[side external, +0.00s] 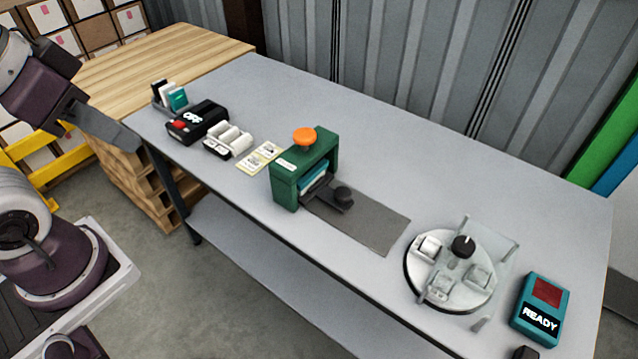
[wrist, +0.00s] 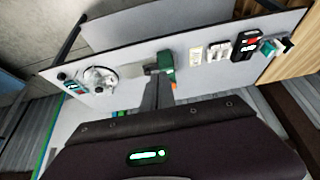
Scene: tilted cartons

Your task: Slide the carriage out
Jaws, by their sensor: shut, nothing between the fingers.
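A green press-like housing (side external: 304,172) with an orange knob (side external: 304,136) on top stands on the grey table. The carriage (side external: 326,198), a dark slide with a black round knob (side external: 343,194), sits in its front opening, with a teal piece (side external: 316,180) inside. A flat grey plate (side external: 373,225) extends from the opening. The housing also shows in the wrist view (wrist: 167,59), where the carriage is too small to make out. My gripper (side external: 135,146) is shut and empty, off the table's left end, well away from the carriage. Its fingers show in the wrist view (wrist: 158,80).
A round turntable (side external: 450,270) with a clear guard and a teal READY box (side external: 540,308) stand to the right. A black OFF box (side external: 198,121), white rolls (side external: 228,140), cards (side external: 259,158) and a small holder (side external: 171,98) stand left. The table behind the housing is clear.

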